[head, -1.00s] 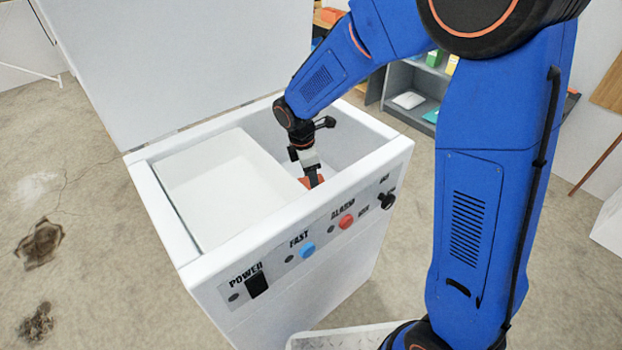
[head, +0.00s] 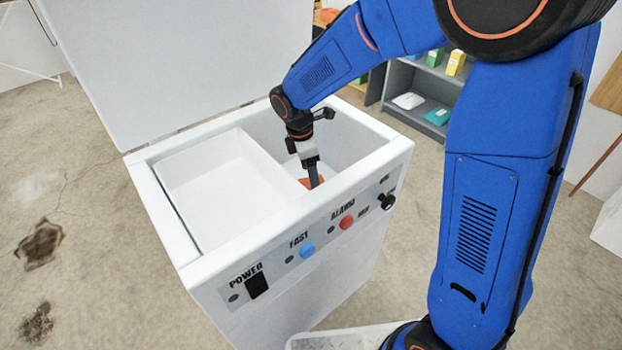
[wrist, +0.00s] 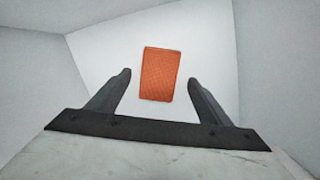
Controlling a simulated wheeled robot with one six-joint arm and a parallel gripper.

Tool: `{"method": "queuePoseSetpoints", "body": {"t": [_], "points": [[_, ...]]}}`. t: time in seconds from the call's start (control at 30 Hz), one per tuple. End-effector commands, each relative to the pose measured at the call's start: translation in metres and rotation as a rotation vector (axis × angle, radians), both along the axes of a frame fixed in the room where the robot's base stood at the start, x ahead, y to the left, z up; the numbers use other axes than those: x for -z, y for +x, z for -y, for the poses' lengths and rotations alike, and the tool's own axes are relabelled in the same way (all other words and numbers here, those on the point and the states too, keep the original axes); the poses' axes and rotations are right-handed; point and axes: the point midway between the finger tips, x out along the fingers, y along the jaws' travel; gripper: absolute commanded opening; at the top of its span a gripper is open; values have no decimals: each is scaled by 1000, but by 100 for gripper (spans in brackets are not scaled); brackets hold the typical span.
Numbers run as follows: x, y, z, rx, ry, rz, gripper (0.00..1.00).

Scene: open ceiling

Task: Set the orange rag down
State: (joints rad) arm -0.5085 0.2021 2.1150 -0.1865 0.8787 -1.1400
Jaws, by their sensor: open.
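The orange rag (wrist: 160,74) is a small textured rectangle lying on the white floor of the box's right compartment in the wrist view. In the head view only a bit of the rag (head: 306,183) shows beside my fingers. My gripper (wrist: 160,78) is open, with one finger on each side of the rag and a visible gap to both. In the head view my gripper (head: 314,180) reaches down into the right compartment, its fingertips partly hidden. I cannot tell how high the fingertips are above the floor.
The white box (head: 170,215) has a raised lid (head: 180,60) at the back and a front panel with knobs and buttons. A white tray (head: 215,180) fills its left part. The compartment walls stand close around my gripper. A grey shelf (head: 425,85) stands behind.

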Motion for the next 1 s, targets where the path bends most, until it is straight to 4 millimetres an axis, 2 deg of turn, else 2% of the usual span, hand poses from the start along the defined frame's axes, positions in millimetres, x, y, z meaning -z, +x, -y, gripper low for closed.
{"method": "queuePoseSetpoints", "body": {"t": [0.2,0.43,0.6,1.0], "points": [[-44,-1,-7,0,3,4,73],[-77,-2,-12,2,1,2,73],[-88,-2,-13,1,0,1,73],[-89,-3,-13,1,0,0,73]]}}
